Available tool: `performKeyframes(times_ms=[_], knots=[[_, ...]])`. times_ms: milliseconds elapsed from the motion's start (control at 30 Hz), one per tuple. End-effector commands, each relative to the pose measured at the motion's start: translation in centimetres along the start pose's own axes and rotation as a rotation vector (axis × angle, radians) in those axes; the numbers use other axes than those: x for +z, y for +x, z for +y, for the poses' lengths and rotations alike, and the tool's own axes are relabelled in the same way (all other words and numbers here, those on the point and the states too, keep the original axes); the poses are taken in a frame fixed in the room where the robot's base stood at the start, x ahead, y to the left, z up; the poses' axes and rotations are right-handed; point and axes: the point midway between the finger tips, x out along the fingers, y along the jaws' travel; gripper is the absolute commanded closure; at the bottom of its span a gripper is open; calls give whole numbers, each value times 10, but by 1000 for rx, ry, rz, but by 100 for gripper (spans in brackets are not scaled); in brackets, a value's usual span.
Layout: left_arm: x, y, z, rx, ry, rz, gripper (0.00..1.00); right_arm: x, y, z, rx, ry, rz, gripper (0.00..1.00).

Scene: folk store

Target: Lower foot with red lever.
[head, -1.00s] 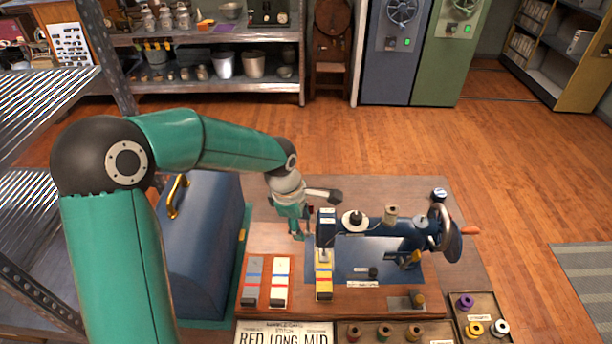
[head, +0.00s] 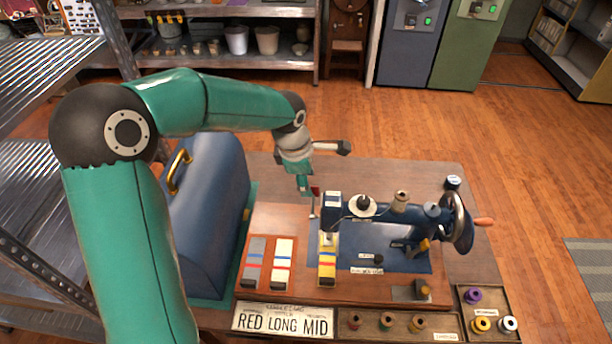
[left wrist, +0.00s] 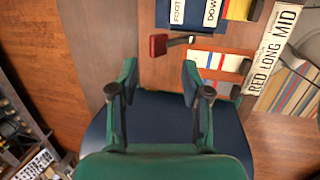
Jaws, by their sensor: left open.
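The blue sewing machine (head: 385,215) stands on a wooden base. Its red lever (head: 315,191) sticks out at the left end of the machine head; it also shows in the left wrist view as a red tip (left wrist: 158,45) on a metal arm. A label reading FOOT and DOWN (left wrist: 195,10) is beside it. The presser foot cannot be made out. My left gripper (head: 304,188) is just left of the red lever. In the left wrist view its fingers (left wrist: 160,78) are apart and empty, with the red tip beyond them. My right gripper is not in view.
A blue case (head: 205,215) with a yellow handle stands left of the machine. Sample cards (head: 255,262) and a RED LONG MID sign (head: 283,321) lie in front. Thread spools fill trays (head: 465,333) at the front right. The tabletop behind the machine is clear.

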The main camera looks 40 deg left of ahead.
Motion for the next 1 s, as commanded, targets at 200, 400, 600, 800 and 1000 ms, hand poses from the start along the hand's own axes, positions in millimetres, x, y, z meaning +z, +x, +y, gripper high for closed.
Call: performKeyframes(times_ms=[200,400,600,800,1000], knots=[[-1,20,-1,-1,-1,1,52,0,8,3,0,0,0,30],[-1,36,-1,-2,-2,0,52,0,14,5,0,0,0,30],[-1,36,0,0,-2,-1,52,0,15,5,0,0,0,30],[-1,41,0,0,-1,-1,52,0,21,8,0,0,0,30],[-1,42,0,0,-1,-1,52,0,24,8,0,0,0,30]])
